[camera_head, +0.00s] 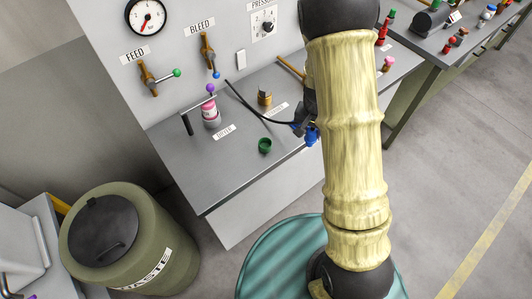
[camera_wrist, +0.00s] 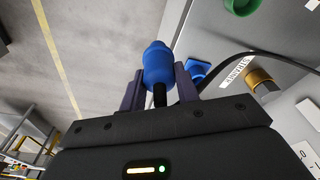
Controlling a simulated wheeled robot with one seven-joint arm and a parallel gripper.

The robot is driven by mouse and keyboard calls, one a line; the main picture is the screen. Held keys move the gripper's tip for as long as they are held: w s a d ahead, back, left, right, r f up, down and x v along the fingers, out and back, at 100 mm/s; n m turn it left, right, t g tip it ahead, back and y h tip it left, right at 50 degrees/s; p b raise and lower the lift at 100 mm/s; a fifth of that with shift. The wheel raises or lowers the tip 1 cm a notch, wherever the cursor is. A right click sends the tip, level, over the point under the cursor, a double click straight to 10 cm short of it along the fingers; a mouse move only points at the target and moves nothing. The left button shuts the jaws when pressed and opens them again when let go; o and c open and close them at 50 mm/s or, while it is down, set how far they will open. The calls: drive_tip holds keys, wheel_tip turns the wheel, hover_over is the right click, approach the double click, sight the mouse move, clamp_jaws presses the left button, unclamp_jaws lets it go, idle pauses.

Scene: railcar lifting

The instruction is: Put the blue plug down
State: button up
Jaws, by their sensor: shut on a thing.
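The blue plug (camera_wrist: 158,65) is between the two fingers of my gripper (camera_wrist: 158,90) in the wrist view. My gripper is shut on it, with its rounded end pointing away from the palm. In the head view my gripper (camera_head: 304,120) is over the right part of the grey bench, partly hidden by my arm. Blue (camera_head: 312,135) shows just below the fingers there. Whether the held plug touches the bench cannot be told.
A green cap (camera_head: 265,145) sits near the bench's front edge. A brass fitting (camera_head: 265,98) and a pink-and-white canister (camera_head: 210,115) stand behind it. A black hose (camera_head: 250,110) curves across the bench towards my gripper. A waste bin (camera_head: 130,240) stands front left.

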wheel_tip(320, 180, down, 14)
drive_tip(key=n+b, duration=0.2)
drive_tip(key=n, duration=0.3)
drive_tip(key=shift+s+a+r+y, duration=0.2)
drive_tip(key=shift+s+a+y, duration=0.05)
drive_tip(key=shift+a+y, duration=0.15)
